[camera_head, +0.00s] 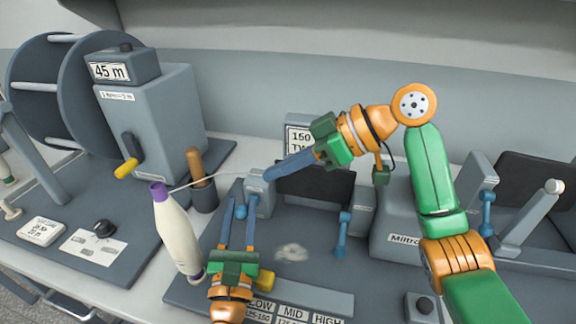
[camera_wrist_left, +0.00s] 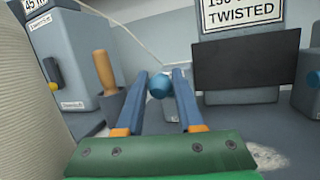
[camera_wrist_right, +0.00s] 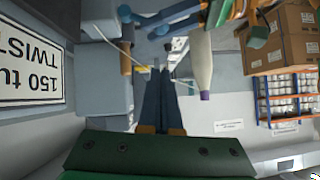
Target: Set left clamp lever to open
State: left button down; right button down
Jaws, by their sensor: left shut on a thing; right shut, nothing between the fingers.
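The left clamp (camera_head: 259,190) is a grey block. Its lever has a blue ball knob (camera_head: 240,211), which also shows in the left wrist view (camera_wrist_left: 160,85). My left gripper (camera_head: 240,203) comes from the front and has its blue fingers on both sides of this knob, shut on it. The lever's shaft is mostly hidden, so its angle is hard to tell. My right gripper (camera_head: 268,175) is shut and empty, with its fingertips at the top of the left clamp. A thin pale thread (camera_head: 212,177) runs from the white cone (camera_head: 177,232) towards that clamp.
The white cone with a purple tip stands tilted just left of my left gripper. A wooden-handled tool (camera_head: 195,165) stands in a dark cup behind. A second blue lever (camera_head: 342,235) is to the right. A label strip (camera_head: 340,302) lies in front.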

jog(key=a+f, duration=0.5)
jog(key=f, duration=0.2)
jog(key=shift+w, duration=0.3)
